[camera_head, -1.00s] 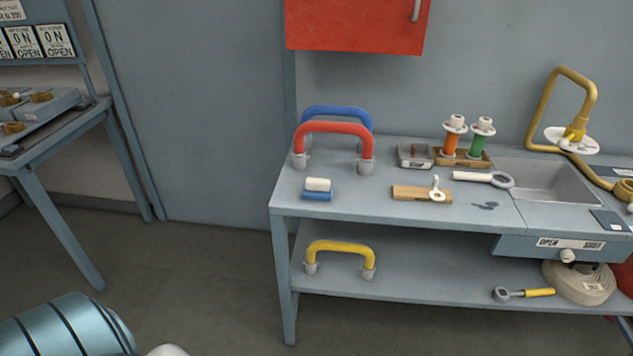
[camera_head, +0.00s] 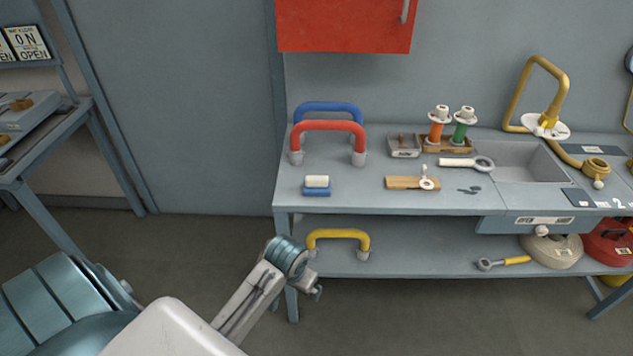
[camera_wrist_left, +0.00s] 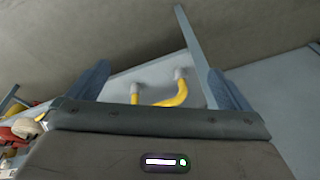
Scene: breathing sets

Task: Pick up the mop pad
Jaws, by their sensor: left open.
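A small cream roll on a blue base (camera_head: 317,186) lies at the front left of the bench top. It may be the mop pad, but I cannot tell for certain. My left gripper (camera_head: 317,290) is low by the bench's left front leg, below and left of the yellow handle on the lower shelf. In the left wrist view my left gripper (camera_wrist_left: 157,66) is open, its dark fingers wide apart with nothing held between them. The yellow handle (camera_wrist_left: 180,96) shows between the fingers, farther off. My right gripper is not in view.
The bench (camera_head: 455,205) holds a red handle (camera_head: 330,126), a blue handle (camera_head: 328,106), a wooden block (camera_head: 402,183) and a sink (camera_head: 530,165). A yellow handle (camera_head: 338,236) stands on the lower shelf. A red cabinet (camera_head: 345,25) hangs above. The left floor is open.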

